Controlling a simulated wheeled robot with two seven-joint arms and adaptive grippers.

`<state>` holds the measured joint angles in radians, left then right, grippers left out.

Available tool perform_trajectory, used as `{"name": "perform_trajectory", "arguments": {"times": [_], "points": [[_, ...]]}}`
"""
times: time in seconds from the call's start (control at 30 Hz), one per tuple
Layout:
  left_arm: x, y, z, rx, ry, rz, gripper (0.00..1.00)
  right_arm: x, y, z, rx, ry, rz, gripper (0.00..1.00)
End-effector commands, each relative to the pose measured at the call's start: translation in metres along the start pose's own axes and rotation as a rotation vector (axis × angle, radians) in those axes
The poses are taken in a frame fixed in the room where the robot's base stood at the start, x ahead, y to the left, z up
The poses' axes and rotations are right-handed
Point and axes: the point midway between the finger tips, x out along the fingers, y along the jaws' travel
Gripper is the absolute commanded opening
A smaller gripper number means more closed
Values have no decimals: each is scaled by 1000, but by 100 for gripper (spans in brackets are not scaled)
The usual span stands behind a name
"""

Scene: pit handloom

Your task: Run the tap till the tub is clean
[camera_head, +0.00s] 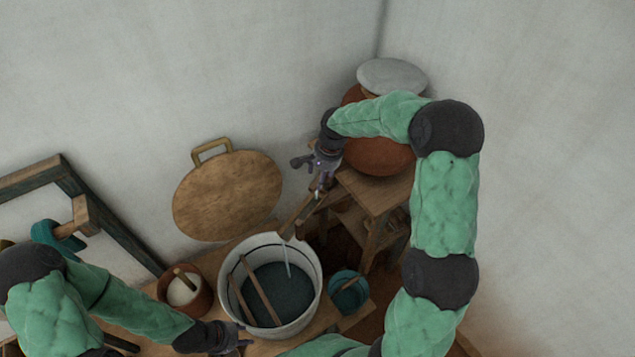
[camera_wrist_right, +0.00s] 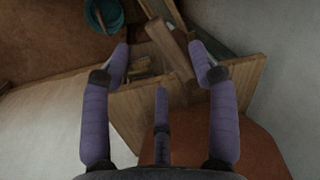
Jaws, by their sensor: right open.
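The tub (camera_head: 309,265) is a white round vessel with a dark line around its inner wall. Dark liquid and two wooden sticks (camera_head: 258,291) are in it. A thin pale streak (camera_head: 287,260), looking like running water, drops into it below a wooden spout (camera_head: 297,212). My right gripper (camera_head: 319,196) is above the spout's upper end, beside the terracotta pot (camera_head: 378,155). In the right wrist view my right gripper (camera_wrist_right: 162,55) is open, with wood beyond its fingers. No separate tap handle is clear. My left gripper (camera_head: 240,342) is by the tub's front left rim; its jaws are unclear.
A wooden stand (camera_head: 382,192) is under the pot, which has a grey lid (camera_head: 392,75). A teal bowl (camera_head: 348,291) is right of the tub and a brown pot (camera_head: 201,297) left. A round wooden board (camera_head: 228,196) leans on the wall.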

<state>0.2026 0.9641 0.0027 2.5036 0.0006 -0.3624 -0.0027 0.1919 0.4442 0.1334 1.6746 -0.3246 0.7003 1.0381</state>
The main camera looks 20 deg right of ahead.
Motion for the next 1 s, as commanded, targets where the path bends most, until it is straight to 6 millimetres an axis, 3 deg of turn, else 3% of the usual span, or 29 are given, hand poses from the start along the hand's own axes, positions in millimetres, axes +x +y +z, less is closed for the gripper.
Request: {"name": "perform_trajectory", "arguments": {"times": [0.1, 0.3, 0.7, 0.77, 0.93, 1.0], "points": [[1, 0, 0, 0, 1, 0, 40, 21, 0, 0, 0, -2, 2, 60], [2, -1, -1, 0, 1, 0, 40, 43, 0, 0, -2, 0, 0, 60], [2, -1, -1, 0, 1, 0, 40, 50, 0, 0, -1, 0, -1, 60], [2, -1, -1, 0, 1, 0, 40, 50, 0, 0, -1, 0, -1, 48], [2, -1, -1, 0, 1, 0, 40, 50, 0, 0, -2, 0, -1, 0], [2, -1, -1, 0, 1, 0, 40, 50, 0, 0, -2, 0, -1, 0]]}}
